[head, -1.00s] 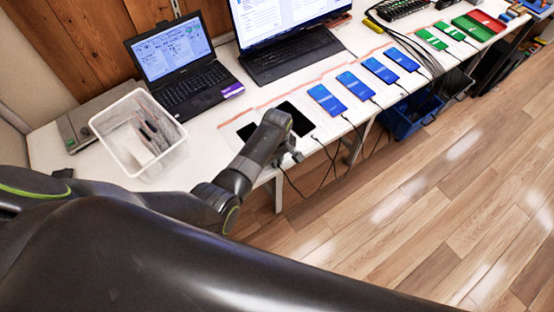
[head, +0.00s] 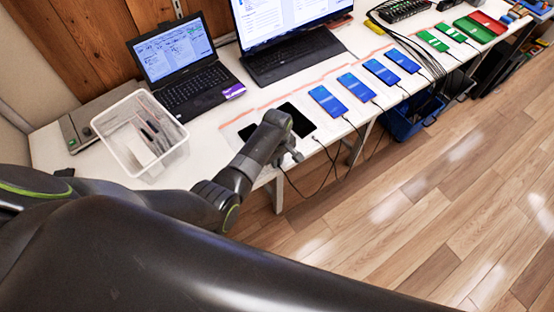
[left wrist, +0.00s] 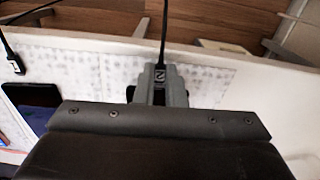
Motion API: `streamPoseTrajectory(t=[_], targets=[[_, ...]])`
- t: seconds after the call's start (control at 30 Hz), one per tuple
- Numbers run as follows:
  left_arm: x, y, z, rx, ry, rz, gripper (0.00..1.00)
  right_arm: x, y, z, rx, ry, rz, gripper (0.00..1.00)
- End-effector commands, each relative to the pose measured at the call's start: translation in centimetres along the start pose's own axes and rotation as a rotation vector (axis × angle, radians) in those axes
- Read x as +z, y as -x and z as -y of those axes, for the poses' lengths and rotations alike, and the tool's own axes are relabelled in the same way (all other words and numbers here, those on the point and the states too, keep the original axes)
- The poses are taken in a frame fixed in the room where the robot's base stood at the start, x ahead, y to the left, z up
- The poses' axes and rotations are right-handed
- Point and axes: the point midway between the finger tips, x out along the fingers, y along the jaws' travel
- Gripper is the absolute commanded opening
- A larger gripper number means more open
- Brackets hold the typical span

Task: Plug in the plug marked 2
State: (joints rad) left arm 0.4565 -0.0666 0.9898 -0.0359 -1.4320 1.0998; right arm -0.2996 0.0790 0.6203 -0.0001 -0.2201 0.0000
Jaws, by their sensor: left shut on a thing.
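My left gripper (head: 287,155) is at the front edge of the white table, just in front of two dark-screened phones. In the left wrist view it (left wrist: 160,92) is shut on a plug marked 2 (left wrist: 160,76), whose black cable runs up past the table edge. One dark phone (head: 298,119) lies just behind the gripper; the other (head: 247,131) is partly hidden by my arm. In the left wrist view a dark phone (left wrist: 33,98) lies left of the gripper, with another black plug (left wrist: 16,63) near it. The phone end in front of the held plug is hidden by the gripper. My right gripper is out of view.
Several blue phones (head: 327,100) with cables lie in a row to the right, then green and red ones. A clear bin (head: 170,158), a laptop (head: 190,85) and a monitor (head: 285,20) stand behind. A blue crate (head: 408,125) is under the table.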

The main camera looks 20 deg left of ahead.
Motion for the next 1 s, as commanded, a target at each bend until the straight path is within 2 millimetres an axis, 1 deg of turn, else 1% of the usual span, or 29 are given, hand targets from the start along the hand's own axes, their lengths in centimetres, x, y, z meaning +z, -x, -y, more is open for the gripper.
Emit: streamPoseTrajectory(t=[1.0], targets=[[-0.17, 0.04, -0.02, 0.0, 0.0, 0.0, 0.0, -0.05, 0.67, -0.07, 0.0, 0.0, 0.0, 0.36]])
